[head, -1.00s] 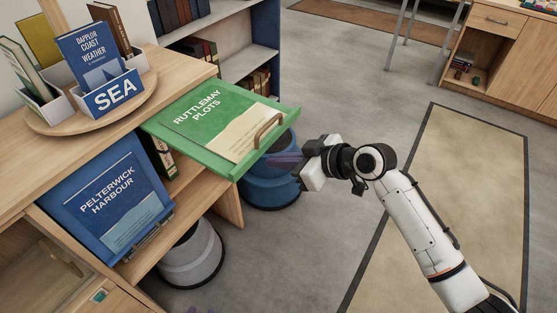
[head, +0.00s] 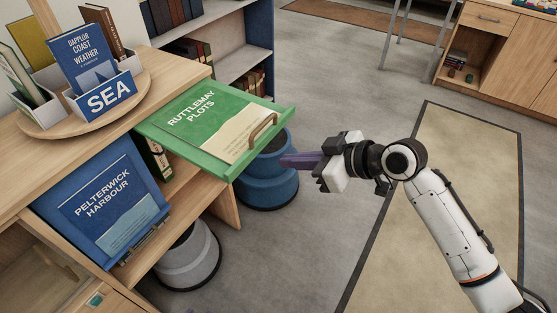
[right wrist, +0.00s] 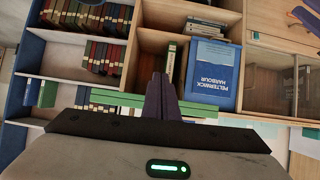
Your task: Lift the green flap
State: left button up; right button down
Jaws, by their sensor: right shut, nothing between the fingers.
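The green flap (head: 212,128), marked "Ruttlemay Plots", stands out from the shelf unit, raised to about level, with its wooden handle (head: 263,131) at the outer end. In the right wrist view the green flap (right wrist: 120,101) shows nearly edge-on behind the fingers. My right gripper (head: 284,161) is shut and empty, just beyond the flap's outer end, and looks apart from it. Its purple fingers also show in the right wrist view (right wrist: 162,92).
A blue flap (head: 112,205), marked "Pelterwick Harbour", hangs tilted left of the open compartment. A blue stool (head: 267,185) and a grey stool (head: 190,258) stand on the floor. A round wooden tray (head: 45,128) with books sits on top. Floor to the right is free.

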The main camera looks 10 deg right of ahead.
jog(key=v, duration=0.4)
notch_tip(320, 180, up, 12)
jog(key=t+y+b, duration=0.3)
jog(key=t+y, duration=0.1)
jog(key=y, duration=0.1)
send_over(277, 124)
jog(key=s, duration=0.7)
jog(key=f, duration=0.1)
jog(key=w+f, duration=0.1)
jog(key=f, duration=0.3)
jog(key=shift+w+a, duration=0.25)
jog(key=shift+a, duration=0.05)
